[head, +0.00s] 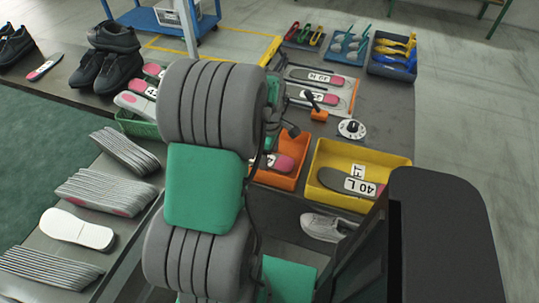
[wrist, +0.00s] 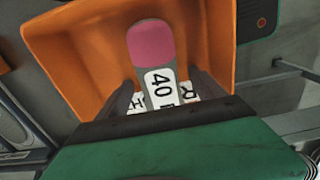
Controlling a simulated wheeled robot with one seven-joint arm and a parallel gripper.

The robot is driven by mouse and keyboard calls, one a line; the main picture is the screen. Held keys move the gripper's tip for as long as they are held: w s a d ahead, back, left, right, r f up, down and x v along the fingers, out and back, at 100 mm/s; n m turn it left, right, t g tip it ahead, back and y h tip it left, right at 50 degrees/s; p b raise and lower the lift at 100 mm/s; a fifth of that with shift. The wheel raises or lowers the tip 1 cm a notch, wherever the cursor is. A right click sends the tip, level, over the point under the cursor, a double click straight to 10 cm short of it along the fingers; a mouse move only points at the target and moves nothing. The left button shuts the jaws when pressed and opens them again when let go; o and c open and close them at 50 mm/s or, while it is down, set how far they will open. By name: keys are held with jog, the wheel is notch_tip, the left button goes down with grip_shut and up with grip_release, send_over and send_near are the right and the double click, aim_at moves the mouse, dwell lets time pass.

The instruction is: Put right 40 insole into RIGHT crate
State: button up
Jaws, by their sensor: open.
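The right 40 insole (wrist: 153,45) has a pink end, a grey body and a white label reading "40" with a partly covered letter. It lies in the orange crate (wrist: 85,60), over a white sign whose visible letters fit RIGHT. In the head view, the pink end of the insole (head: 285,163) shows inside the orange crate (head: 272,181), partly behind my arm. My gripper (wrist: 162,82) is open, its two dark fingers on either side of the insole with gaps visible. In the head view my arm hides the gripper.
A yellow crate (head: 317,188) holding an insole marked 40 L stands right of the orange crate. An orange-handled lever (head: 319,114) and a round dial (head: 351,129) stand behind. Insole stacks (head: 104,190) lie at left, a shoe (head: 323,227) below.

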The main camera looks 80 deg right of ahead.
notch_tip(320, 180, up, 12)
jog(key=w+a+r, duration=0.1)
jog(key=w+a, duration=0.7)
jog(key=w, duration=0.2)
jog(key=w+a+r, duration=0.1)
jog(key=w+a, duration=0.6)
jog(key=w, duration=0.4)
jog(key=w+a+f+t, duration=0.1)
jog(key=a, duration=1.2)
jog(key=w+a+f+n+t, duration=0.1)
jog(key=w+a, duration=0.1)
jog(key=a, duration=1.1)
jog(key=shift+w+t, duration=0.2)
jog(key=shift+t, duration=0.1)
